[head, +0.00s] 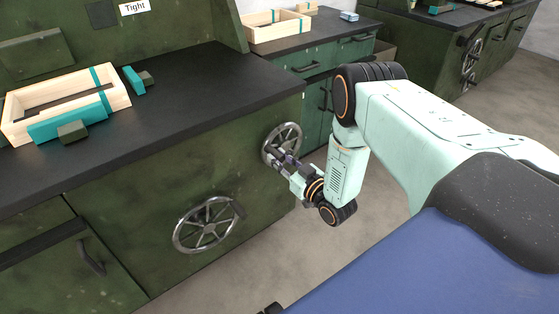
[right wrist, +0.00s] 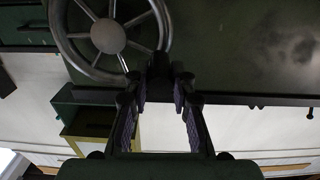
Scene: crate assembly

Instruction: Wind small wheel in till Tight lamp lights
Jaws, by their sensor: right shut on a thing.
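The small wheel (head: 270,137) is a grey metal spoked handwheel on the right part of the green bench front. My right gripper (head: 280,158) is at its lower part, shut on the wheel's dark handle. In the right wrist view the wheel (right wrist: 108,36) fills the upper left, and the gripper fingers (right wrist: 160,98) reach to the dark handle beside the rim. The fingers partly hide the handle. A white "Tight" label (head: 134,6) is at the top edge; no lamp can be made out there. My left gripper is not in view.
A larger spoked wheel (head: 208,224) is lower left on the same bench front. A wooden crate frame (head: 117,86) with teal blocks lies on the black bench top (head: 205,95). Another bench with a wooden frame (head: 262,33) stands behind.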

